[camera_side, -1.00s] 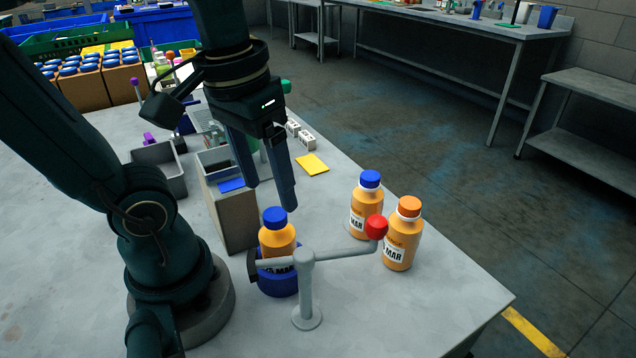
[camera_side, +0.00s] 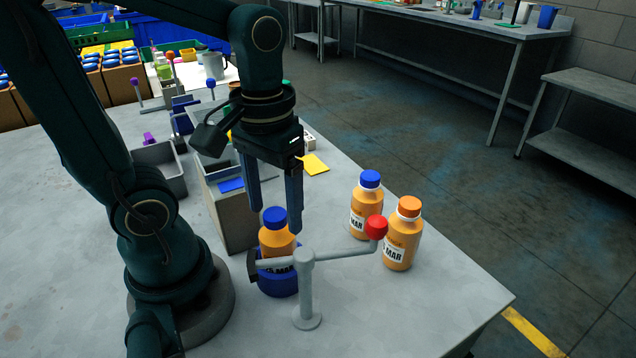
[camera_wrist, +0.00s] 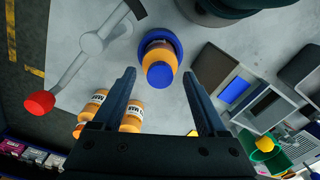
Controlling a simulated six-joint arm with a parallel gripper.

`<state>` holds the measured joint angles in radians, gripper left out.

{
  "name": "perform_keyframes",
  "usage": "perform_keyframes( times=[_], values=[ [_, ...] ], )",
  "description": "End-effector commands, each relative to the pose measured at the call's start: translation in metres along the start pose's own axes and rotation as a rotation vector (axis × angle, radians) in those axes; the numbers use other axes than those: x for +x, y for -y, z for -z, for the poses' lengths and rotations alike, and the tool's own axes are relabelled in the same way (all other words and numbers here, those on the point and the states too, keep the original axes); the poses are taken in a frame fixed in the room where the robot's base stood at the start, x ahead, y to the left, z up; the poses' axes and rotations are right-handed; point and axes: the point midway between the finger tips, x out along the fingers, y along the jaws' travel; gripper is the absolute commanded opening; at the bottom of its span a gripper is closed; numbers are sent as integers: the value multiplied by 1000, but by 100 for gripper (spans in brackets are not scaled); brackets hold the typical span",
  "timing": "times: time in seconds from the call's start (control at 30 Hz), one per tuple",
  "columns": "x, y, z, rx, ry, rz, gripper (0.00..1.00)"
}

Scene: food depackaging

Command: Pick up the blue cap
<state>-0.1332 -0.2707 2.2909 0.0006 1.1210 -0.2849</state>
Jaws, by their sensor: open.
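The blue cap (camera_side: 275,216) sits on an orange bottle (camera_side: 277,241) that stands upright in a round blue holder (camera_side: 278,284). In the wrist view the cap (camera_wrist: 160,75) shows from above, between and ahead of the two fingers. My gripper (camera_side: 274,222) is open and empty, pointing down, with its fingers on either side of the cap in the side view. I cannot tell whether a finger touches the bottle. A second blue cap (camera_side: 370,179) is on another orange bottle to the right.
A grey clamp stand (camera_side: 305,284) with a red knob (camera_side: 376,227) is close in front of the held bottle. An orange-capped bottle (camera_side: 403,238) stands at the right. A box (camera_side: 228,205) stands behind left. The table's front right is clear.

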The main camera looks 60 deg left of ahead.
Motion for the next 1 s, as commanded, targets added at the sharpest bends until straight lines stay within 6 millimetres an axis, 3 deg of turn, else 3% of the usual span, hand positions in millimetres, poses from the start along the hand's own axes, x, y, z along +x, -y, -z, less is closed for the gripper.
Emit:
perform_keyframes(
  times=[0.1, 0.17, 0.3, 0.33, 0.77, 1.0],
  values=[
    [0, 0, 0, 0, 0, 0, 75],
    [0, 0, 0, 0, 0, 0, 56],
    [0, 0, 0, 0, 0, 0, 3],
    [0, 0, 0, 0, 0, 0, 0],
    [-3, 0, 0, 0, -1, 0, 0],
    [-23, 0, 1, 0, -5, -2, 0]
  ],
)
